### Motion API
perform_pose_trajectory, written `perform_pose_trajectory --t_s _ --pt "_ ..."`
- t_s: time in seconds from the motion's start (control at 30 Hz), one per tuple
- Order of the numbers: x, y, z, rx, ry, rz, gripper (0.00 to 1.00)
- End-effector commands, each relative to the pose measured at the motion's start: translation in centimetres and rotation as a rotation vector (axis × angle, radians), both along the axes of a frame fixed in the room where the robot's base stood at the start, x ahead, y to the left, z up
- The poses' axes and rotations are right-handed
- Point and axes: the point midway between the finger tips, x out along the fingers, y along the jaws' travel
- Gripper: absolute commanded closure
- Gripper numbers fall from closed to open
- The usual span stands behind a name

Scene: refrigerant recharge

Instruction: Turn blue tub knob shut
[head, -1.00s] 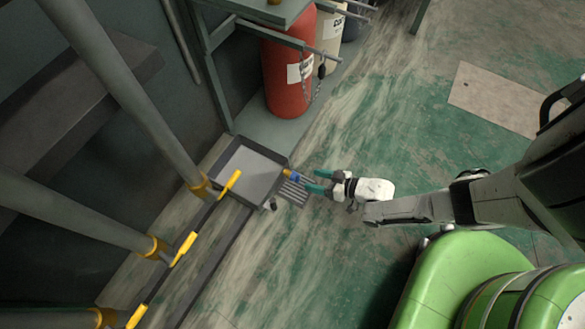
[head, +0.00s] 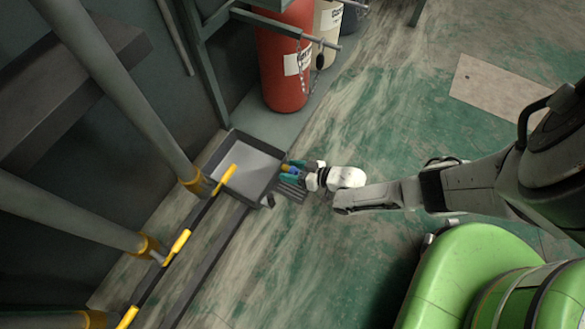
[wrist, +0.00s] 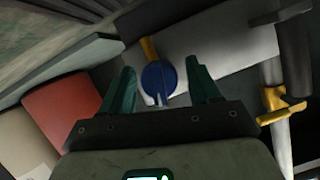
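The blue knob (wrist: 158,80) shows between my gripper's two green fingers in the wrist view, with a clear gap on each side. A yellow piece (wrist: 149,50) sticks out beyond it. In the head view the knob (head: 290,169) is a small blue patch at the right side of the grey tub (head: 252,166), partly hidden by my fingers. My gripper (head: 290,172) is low beside the tub's right edge, its fingers open on either side of the knob. It also shows in the wrist view (wrist: 162,82). I cannot tell whether either finger touches the knob.
Pipes with yellow handles (head: 179,243) stand left of the tub. A red cylinder (head: 284,65) and a cream cylinder (head: 327,35) stand on a rack behind it. Floor to the right is open.

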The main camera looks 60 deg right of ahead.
Motion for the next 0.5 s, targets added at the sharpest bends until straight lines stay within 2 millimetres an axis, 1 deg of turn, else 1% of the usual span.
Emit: perform_pose_trajectory --t_s 0.03,0.07,0.5 --pt "-0.01 0.0 0.0 0.0 0.0 0.0 0.44" --pt "-0.01 -0.01 0.0 0.0 0.0 0.0 0.46" --pt "-0.03 -0.01 0.0 0.0 0.0 0.0 0.89"
